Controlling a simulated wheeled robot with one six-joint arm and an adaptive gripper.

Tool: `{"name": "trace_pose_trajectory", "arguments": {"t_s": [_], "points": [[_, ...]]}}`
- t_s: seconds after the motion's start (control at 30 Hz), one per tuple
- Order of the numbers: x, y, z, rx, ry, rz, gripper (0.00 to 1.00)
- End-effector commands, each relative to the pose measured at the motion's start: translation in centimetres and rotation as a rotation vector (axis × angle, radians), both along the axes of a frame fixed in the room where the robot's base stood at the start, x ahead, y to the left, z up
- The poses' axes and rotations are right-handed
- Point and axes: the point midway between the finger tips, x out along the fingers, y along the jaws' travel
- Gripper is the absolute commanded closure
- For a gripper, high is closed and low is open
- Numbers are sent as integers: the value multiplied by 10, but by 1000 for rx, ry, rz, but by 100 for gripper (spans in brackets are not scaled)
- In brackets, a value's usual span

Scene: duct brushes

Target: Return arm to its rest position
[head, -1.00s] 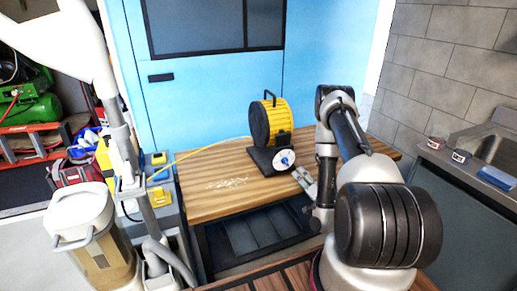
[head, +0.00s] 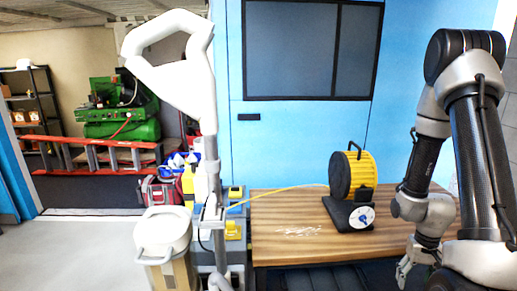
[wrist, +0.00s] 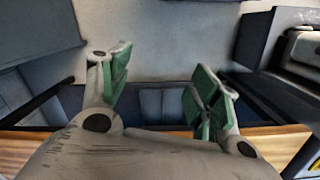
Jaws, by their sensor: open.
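My gripper (head: 415,268) hangs low at the right of the head view, near the right part of the wooden table (head: 290,252). In the wrist view its two green-padded fingers (wrist: 158,78) are spread apart with nothing between them. My arm rises above it and folds over at the top right. The wrist camera looks past the table edge (wrist: 20,150) to a grey floor (wrist: 160,38).
A yellow and black reel (head: 358,174) stands on the table, with a white disc with a blue centre (head: 362,217) at its base. A yellow line runs left from the reel. A white and grey machine (head: 163,237) stands left of the table. A blue wall (head: 300,130) stands behind.

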Motion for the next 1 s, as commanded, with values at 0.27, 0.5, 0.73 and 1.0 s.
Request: {"name": "trace_pose_trajectory", "arguments": {"t_s": [0.27,0.5,0.73,1.0], "points": [[-42,34,154,1,101,85,38],[-83,72,253,12,36,146,38],[-99,98,320,-13,-218,205,38],[-106,112,366,-42,-449,270,38]]}}
